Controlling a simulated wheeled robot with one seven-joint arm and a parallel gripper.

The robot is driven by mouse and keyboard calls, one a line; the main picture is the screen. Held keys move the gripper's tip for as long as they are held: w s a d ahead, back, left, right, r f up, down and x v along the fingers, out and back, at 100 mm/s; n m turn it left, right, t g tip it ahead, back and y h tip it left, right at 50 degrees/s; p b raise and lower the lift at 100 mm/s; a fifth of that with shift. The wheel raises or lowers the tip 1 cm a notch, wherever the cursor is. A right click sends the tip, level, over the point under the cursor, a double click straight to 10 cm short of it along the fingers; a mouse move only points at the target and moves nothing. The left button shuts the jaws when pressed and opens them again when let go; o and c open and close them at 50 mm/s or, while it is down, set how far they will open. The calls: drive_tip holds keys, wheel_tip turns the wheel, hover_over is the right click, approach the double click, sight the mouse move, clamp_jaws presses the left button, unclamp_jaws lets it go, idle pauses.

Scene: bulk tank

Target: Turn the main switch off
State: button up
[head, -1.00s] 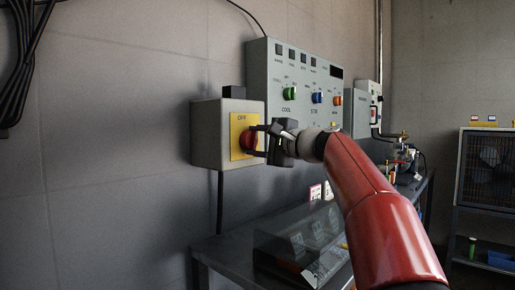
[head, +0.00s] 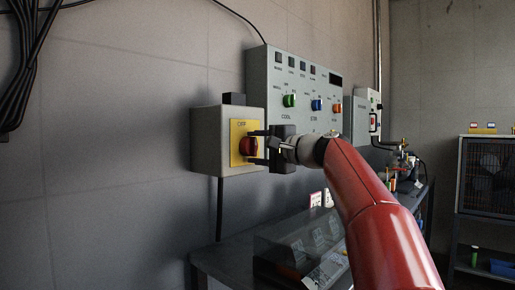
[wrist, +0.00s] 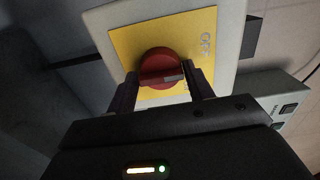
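The main switch is a red round knob (head: 248,146) on a yellow plate (head: 236,157) marked OFF near its top, on the front of a grey box (head: 208,143) on the wall. My gripper (head: 258,147) is at the knob, one finger above and one below it. In the wrist view the knob (wrist: 160,66) lies between the fingertips (wrist: 162,78), which are apart and close to its sides. Firm contact is not clear. A pale mark shows on the knob close to the right-hand finger. Part of the plate is hidden by the fingers.
A control panel (head: 300,75) with coloured knobs is on the wall just right of the switch box. Below stands a dark bench (head: 215,262) with a clear-covered case (head: 285,250). A shelf with a fan unit (head: 487,165) is at far right.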

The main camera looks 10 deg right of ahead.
drive_tip(key=shift+o, duration=1.4)
drive_tip(key=b+v, duration=0.1)
drive_tip(key=v, duration=0.7)
drive_tip(key=shift+w+a, duration=0.1)
